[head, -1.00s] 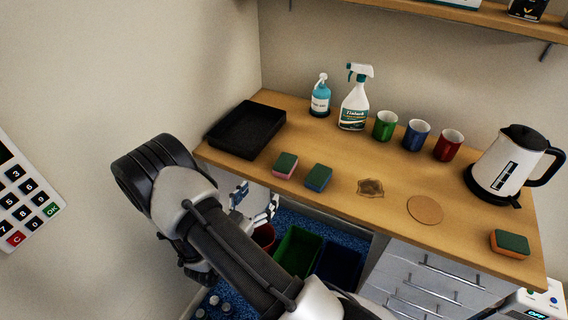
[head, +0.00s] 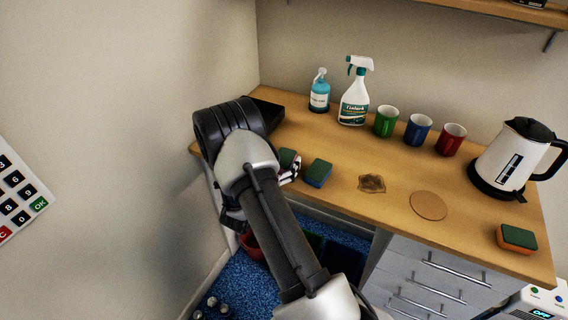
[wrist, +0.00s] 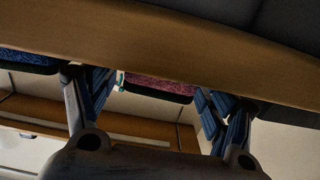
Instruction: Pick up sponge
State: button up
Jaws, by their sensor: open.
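Three green-topped sponges are on the wooden counter. The pink one (head: 287,157) is partly hidden behind my arm in the head view. The blue one (head: 317,174) lies just to its right. The orange one (head: 516,239) lies at the far right. My gripper (head: 290,174) is mostly hidden by my arm, at the counter's front edge by the pink sponge. In the wrist view my gripper (wrist: 152,98) is open, and the pink sponge (wrist: 158,88) shows between its fingers. The blue sponge (wrist: 28,62) is at the left there. I cannot tell whether the fingers touch the pink sponge.
The counter (head: 400,205) holds a black tray (head: 265,112) behind my arm, a blue bottle (head: 319,95), a spray bottle (head: 354,100), three mugs (head: 418,130), a kettle (head: 507,158), a brown stain (head: 371,183) and a round coaster (head: 428,205). Drawers (head: 430,280) and bins are below.

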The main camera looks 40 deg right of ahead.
jog(key=shift+x, duration=0.95)
jog(key=shift+a, duration=0.1)
jog(key=c, duration=0.8)
